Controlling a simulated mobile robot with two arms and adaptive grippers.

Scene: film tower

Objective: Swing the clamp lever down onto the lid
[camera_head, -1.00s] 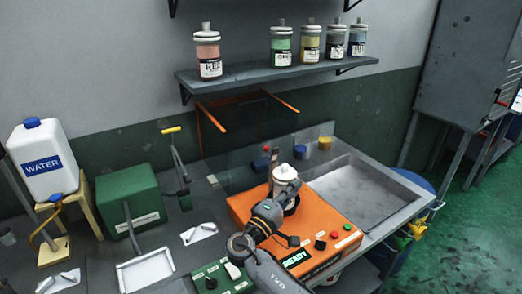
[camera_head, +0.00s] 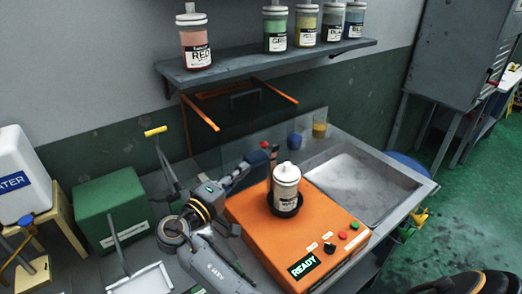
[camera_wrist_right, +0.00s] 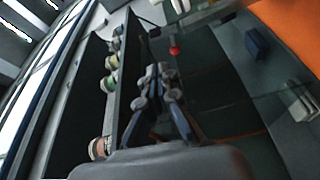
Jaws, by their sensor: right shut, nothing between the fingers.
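The clamp lever is upright, its red knob (camera_head: 264,145) just behind and left of the white bottle (camera_head: 286,190). The bottle stands in a dark ring on the orange machine (camera_head: 250,215), and its white lid (camera_head: 287,170) is uncovered. My right gripper (camera_head: 249,161) is shut and empty, left of the bottle with its tips close to the red knob. In the right wrist view the shut fingers (camera_wrist_right: 155,75) point toward the red knob (camera_wrist_right: 175,50). I cannot tell whether they touch it. My left gripper is not in view.
A shelf (camera_head: 270,62) with several labelled jars hangs above. A green box (camera_head: 113,215) and a yellow-handled lever (camera_head: 156,131) stand at left. A metal sink (camera_head: 365,185) lies at right. A clear panel and small cups are behind the machine.

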